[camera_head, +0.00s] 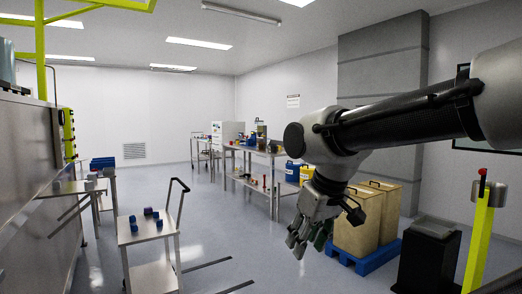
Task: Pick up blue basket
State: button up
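A blue, basket-like object (103,163) sits on a metal side table at the left. It is small in view, and I cannot tell whether it is one basket or a stack. My gripper (309,242) hangs at the end of my arm, right of the picture's middle, pointing down. Its fingers look spread, with nothing visible between them. It is far from the blue object, with the cart and open floor between them in the picture.
A metal cart (150,229) with small blue items stands at front left. A long metal bench (250,150) with bottles runs along the back. Tan boxes (358,222) stand on a blue pallet (362,258) behind my gripper. A yellow post (478,245) stands right. The central floor is clear.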

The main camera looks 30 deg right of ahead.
aim_at(272, 148)
jog(key=z, duration=1.4)
